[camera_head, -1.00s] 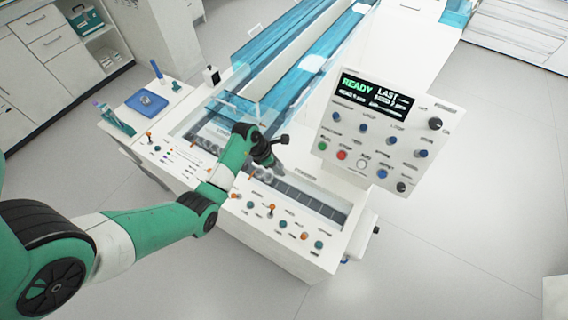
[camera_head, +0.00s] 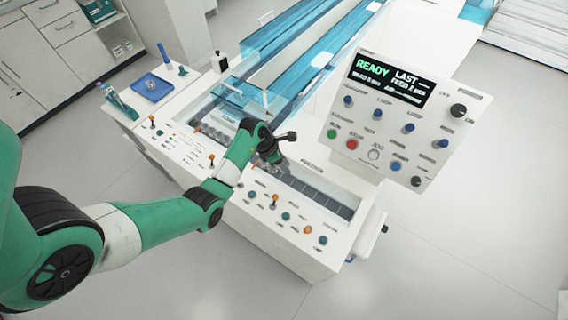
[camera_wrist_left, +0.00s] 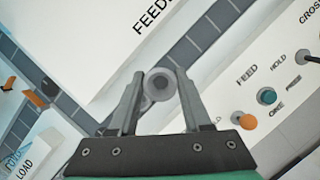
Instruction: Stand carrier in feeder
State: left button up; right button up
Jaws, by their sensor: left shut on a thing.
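My left gripper (camera_wrist_left: 160,95) is shut on a small grey round carrier (camera_wrist_left: 160,84), seen from above between the two fingers in the left wrist view. In the head view my left gripper (camera_head: 275,165) is over the dark segmented feeder track (camera_head: 318,194), and the carrier is too small there to make out. The track also shows in the left wrist view (camera_wrist_left: 205,33), running diagonally under the carrier. I cannot tell whether the carrier touches the track. My right gripper is not in view.
A control panel (camera_head: 405,115) reading READY stands to the right of the track. Blue transparent covers (camera_head: 300,60) lie behind. Knobs and small levers line the machine's front edge (camera_head: 285,215). A blue tray (camera_head: 152,87) sits at the left.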

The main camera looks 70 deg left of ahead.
aim_at(287, 177)
pick_arm(q)
notch_tip(287, 177, down, 3)
jog(key=shift+r+b, duration=0.1)
jog(key=shift+b, duration=1.05)
jog(key=shift+f+b, duration=0.35)
jog(key=shift+f, duration=1)
jog(key=shift+p, duration=0.35)
jog(key=shift+f, duration=0.5)
jog(key=shift+s+f, duration=0.15)
jog(key=shift+f, duration=0.15)
